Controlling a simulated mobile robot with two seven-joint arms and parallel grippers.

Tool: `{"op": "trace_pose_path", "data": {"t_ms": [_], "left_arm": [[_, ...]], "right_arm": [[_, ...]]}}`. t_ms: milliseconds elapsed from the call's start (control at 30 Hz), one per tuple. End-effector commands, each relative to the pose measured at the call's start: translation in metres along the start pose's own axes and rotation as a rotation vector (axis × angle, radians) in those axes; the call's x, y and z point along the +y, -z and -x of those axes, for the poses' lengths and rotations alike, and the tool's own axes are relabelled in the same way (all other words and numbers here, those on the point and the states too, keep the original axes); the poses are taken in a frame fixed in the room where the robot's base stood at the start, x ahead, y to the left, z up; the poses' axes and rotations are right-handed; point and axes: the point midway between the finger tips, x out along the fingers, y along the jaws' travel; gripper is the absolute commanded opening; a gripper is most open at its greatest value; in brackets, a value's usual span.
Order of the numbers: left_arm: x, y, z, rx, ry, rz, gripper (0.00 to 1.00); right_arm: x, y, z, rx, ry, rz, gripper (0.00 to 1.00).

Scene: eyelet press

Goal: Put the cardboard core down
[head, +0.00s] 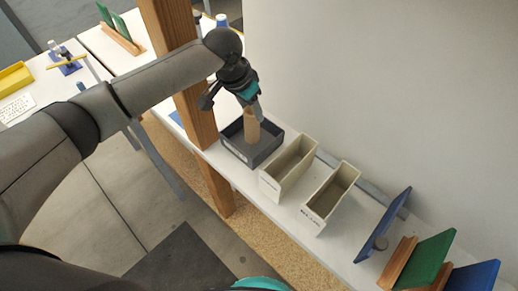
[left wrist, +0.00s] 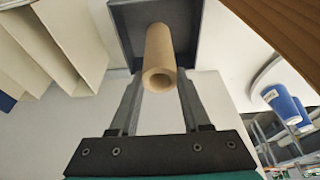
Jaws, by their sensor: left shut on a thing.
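The cardboard core (head: 251,127) is a tan tube. My left gripper (head: 256,108) is shut on it and holds it at the dark grey tray (head: 236,151) on the white shelf. In the left wrist view the core (left wrist: 158,58) lies between the two fingers of the left gripper (left wrist: 158,82), its open end towards the camera, with the grey tray (left wrist: 128,20) behind it. Whether the core's far end touches the tray floor I cannot tell. My right gripper is not in view.
Two cream bins, one (head: 271,186) beside the tray and one (head: 315,214) further right, stand on the shelf. A wooden post (head: 180,60) rises close to the left of my gripper. A blue panel (head: 377,236) and green panel (head: 425,262) stand at the right.

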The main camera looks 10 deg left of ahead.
Motion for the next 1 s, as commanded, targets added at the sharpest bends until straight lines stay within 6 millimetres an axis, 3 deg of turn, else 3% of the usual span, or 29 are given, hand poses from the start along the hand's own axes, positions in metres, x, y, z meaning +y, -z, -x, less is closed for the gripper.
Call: {"op": "trace_pose_path", "data": {"t_ms": [133, 567, 600, 833, 1000], "left_arm": [[0.001, -0.007, -0.021, -0.001, -0.001, -0.001, 0.0], [0.0, -0.008, -0.026, -0.001, 0.0, 0.0, 0.0], [0.0, -0.008, -0.025, 0.0, 0.0, -0.001, 0.52], [0.0, -0.008, -0.025, -0.001, 0.0, -0.001, 0.77], [0.0, -0.008, -0.025, 0.0, 0.0, -0.001, 0.77]], "right_arm": [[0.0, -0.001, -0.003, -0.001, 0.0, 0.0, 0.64], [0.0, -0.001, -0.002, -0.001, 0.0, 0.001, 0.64], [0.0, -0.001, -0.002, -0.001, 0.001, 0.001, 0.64], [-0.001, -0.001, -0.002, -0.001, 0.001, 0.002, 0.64], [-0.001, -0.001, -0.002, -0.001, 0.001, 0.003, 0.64]]}}
